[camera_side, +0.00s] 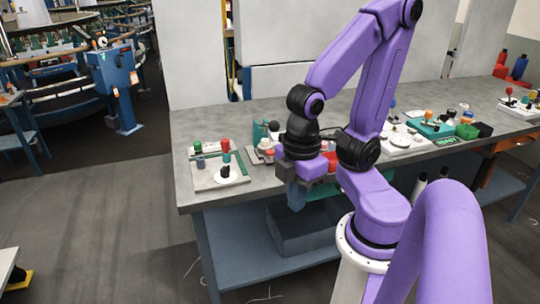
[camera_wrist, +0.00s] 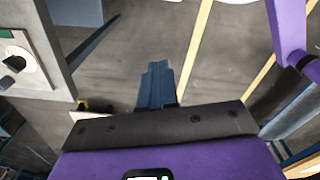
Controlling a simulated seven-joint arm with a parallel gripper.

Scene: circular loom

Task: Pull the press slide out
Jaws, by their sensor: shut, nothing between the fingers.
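My gripper (camera_side: 297,197) hangs in front of the workbench's front edge, with its blue fingers pointing down. In the wrist view the blue fingers (camera_wrist: 157,82) are together with nothing between them, over bare floor. I cannot make out the press slide for certain. A teal fixture (camera_side: 260,133) with a pale base stands on the bench just behind and left of my gripper. Red parts (camera_side: 331,158) show behind my wrist, partly hidden by my arm. I cannot tell whether either belongs to the press.
A pale board (camera_side: 208,182) with a red-topped post and green strip lies on the bench's left end. Further boards and a green tray (camera_side: 432,128) stand to the right of my arm. A lower shelf (camera_side: 245,255) lies under the bench. Open floor lies left.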

